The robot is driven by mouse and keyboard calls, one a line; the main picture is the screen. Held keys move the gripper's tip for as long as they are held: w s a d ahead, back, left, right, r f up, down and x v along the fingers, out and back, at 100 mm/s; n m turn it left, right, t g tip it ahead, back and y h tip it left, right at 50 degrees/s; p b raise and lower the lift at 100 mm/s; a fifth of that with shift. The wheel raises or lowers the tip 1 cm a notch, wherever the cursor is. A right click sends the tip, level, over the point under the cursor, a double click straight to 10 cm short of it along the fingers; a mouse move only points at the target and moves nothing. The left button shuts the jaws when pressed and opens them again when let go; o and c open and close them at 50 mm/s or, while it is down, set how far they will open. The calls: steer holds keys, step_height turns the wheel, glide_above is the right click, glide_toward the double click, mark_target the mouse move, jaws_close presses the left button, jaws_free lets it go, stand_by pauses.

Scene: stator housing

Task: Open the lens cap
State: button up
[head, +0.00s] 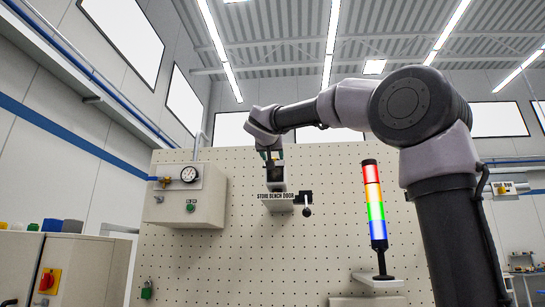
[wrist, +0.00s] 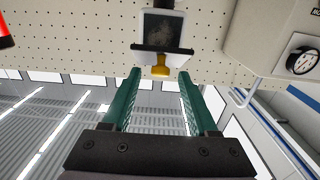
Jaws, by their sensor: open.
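A small boxed device is mounted on the pegboard, with a dark square face (wrist: 160,26), a black bar (wrist: 163,49) and a yellow tab (wrist: 160,70). I take this to be the lens cap's unit, but cannot tell which part is the cap. In the head view the dark-faced device (head: 277,178) sits above a small label plate. My gripper (wrist: 159,74) is open and empty, its two green fingers on either side of the yellow tab as seen in the wrist view. I cannot tell the depth between them. In the head view my gripper (head: 270,153) is just above the device, partly hidden.
A black lever (head: 306,204) sticks out beside the device. A grey box with a gauge (head: 189,175) is on the left, and a coloured signal tower (head: 375,215) stands on a shelf (head: 378,280) at right. The pegboard (head: 240,260) below is mostly bare.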

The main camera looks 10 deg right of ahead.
jaws_close()
stand_by(1.4)
